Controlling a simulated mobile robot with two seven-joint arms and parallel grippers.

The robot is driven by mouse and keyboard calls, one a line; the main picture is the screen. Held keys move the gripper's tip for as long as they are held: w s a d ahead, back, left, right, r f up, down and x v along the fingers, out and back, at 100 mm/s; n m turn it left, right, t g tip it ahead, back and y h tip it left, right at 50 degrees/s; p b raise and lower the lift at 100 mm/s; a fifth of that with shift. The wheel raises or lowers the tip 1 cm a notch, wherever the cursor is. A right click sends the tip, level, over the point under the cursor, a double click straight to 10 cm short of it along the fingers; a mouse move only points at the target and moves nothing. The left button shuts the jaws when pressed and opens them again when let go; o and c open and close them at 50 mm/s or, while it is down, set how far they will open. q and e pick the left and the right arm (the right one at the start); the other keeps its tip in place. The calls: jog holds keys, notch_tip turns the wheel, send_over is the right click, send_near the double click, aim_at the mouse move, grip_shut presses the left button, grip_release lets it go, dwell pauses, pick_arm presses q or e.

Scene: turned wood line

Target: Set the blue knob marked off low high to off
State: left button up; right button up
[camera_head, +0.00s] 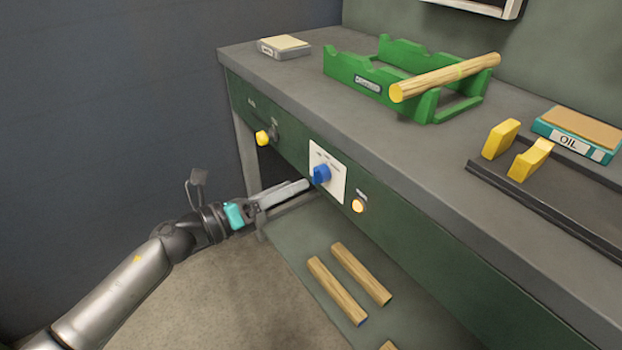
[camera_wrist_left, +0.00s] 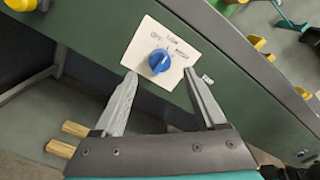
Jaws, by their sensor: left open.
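The blue knob (camera_head: 321,173) sits on a white plate (camera_head: 335,188) on the green front panel of the bench. In the left wrist view the blue knob (camera_wrist_left: 159,61) shows with the words off, low and high printed around its upper side. Which word its pointer faces is too small to tell for sure. My left gripper (camera_head: 307,183) is in front of the plate, close to the knob. In the left wrist view its two fingers (camera_wrist_left: 160,76) are apart, one on each side just below the knob, with nothing between them. My right gripper is not in view.
A yellow knob (camera_head: 263,137) is left of the plate and a glowing orange button (camera_head: 358,205) is right of it. The bench top (camera_head: 300,85) overhangs above. A green mitre box (camera_head: 365,75) stands on it. Wood strips (camera_head: 338,290) lie on the lower shelf.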

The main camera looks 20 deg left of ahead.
aim_at(313, 177)
pick_arm(q)
jog(key=shift+x, duration=2.9)
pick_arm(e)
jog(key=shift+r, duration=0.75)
pick_arm(q)
grip_shut()
